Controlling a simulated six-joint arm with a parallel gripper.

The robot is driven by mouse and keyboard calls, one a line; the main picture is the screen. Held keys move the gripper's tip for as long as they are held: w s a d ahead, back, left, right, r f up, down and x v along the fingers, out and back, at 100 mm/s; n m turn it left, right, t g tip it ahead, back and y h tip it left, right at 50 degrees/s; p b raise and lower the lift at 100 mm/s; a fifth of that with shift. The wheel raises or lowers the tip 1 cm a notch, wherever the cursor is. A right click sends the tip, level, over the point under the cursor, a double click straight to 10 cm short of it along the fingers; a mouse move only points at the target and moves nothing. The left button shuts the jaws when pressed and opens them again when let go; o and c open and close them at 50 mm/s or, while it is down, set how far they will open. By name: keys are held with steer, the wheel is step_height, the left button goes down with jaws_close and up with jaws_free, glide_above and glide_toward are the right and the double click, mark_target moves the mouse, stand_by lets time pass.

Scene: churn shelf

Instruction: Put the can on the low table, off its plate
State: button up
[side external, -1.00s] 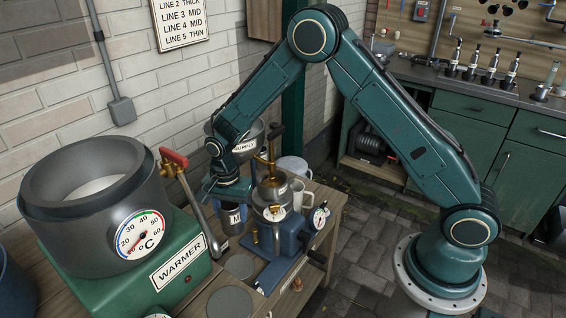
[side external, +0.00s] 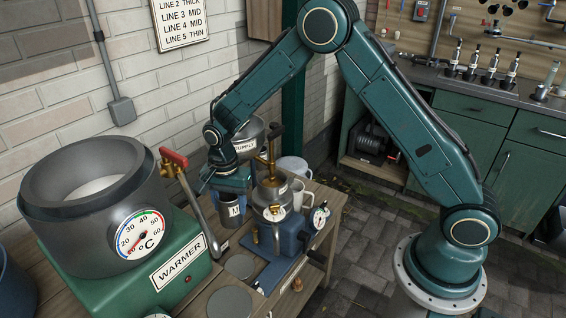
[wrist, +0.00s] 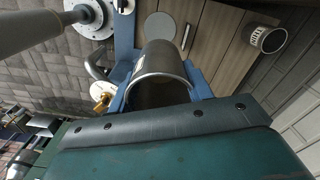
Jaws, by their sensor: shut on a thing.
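The can (side external: 235,211) is a grey metal cylinder with an M label, upright beside the brass-topped machine. My gripper (side external: 229,184) is shut on it from above. In the wrist view the can (wrist: 163,68) sits between my blue jaws (wrist: 161,92), its open rim towards the camera. The space under the can is partly hidden, so I cannot tell its height over the wooden surface (side external: 208,287). I cannot tell which surface is the low table.
The green warmer (side external: 182,264) with its big drum stands left, its red-handled lever (side external: 190,195) close to the can. The brass-topped machine (side external: 272,200) is close on the right. The supply funnel (side external: 247,141) is behind.

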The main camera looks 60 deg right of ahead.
steer(key=shift+r, duration=0.1)
steer(key=shift+s+d+r+n, duration=0.15)
steer(key=shift+d+r+n, duration=0.3)
steer(key=shift+r+n, duration=0.3)
steer(key=s+d+r+n, duration=0.7)
steer(key=d+r+n, duration=0.1)
steer(key=d+n, duration=0.15)
steer(key=d+f+m, duration=0.3)
steer(key=d+m, duration=0.6)
steer(key=d, duration=0.2)
steer(key=s+d+f+m, duration=0.1)
steer(key=d+f+m, duration=0.2)
steer(key=d+m, duration=0.7)
steer(key=s+d+f+m, duration=0.1)
steer(key=d+f+m, duration=0.2)
steer(key=d+m, duration=0.7)
steer(key=d, duration=0.3)
steer(key=shift+d+f, duration=0.2)
steer(key=shift+f, duration=0.15)
